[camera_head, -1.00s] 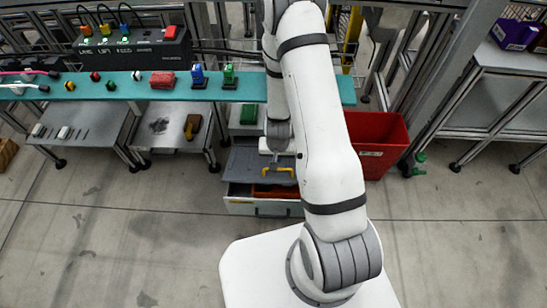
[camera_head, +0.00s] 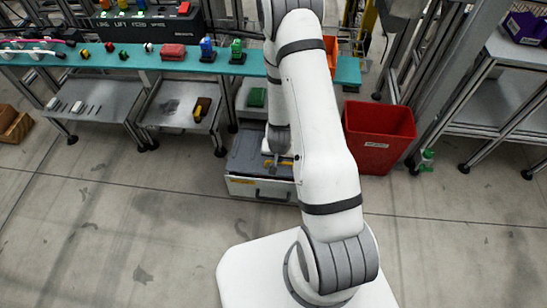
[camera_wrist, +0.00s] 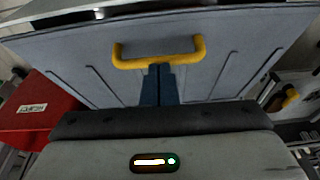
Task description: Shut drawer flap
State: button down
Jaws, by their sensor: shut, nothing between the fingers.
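The grey drawer flap (camera_head: 246,150) lies over the top of the low drawer box, whose pale front (camera_head: 262,189) faces me. Only a thin dark strip shows between flap and front; I cannot tell whether the flap is fully down. Its yellow handle (camera_head: 286,162) is partly hidden by my arm. In the wrist view the flap (camera_wrist: 230,50) fills most of the picture, with the yellow handle (camera_wrist: 158,62) in the middle. My gripper (camera_wrist: 160,68) is shut and empty, its dark blue fingertips at the handle's bar. Contact is unclear. It also shows over the flap in the head view (camera_head: 272,160).
A red bin (camera_head: 379,140) stands right of the drawer. A teal-topped bench (camera_head: 130,60) with several small coloured parts runs behind. Grey low tables (camera_head: 100,97) stand at left. The floor in front of the drawer is clear.

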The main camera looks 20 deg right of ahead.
jog(key=shift+s+a+f+b, duration=0.25)
jog(key=shift+f+b, duration=0.25)
jog(key=shift+f, duration=0.3)
jog(key=shift+s+a+f+b, duration=0.15)
jog(key=shift+s+f+b, duration=0.35)
jog(key=shift+f, duration=0.35)
jog(key=shift+s+a+f+b, duration=0.2)
jog(key=shift+f+b, duration=0.35)
jog(key=shift+f, duration=0.25)
jog(key=shift+s, duration=0.1)
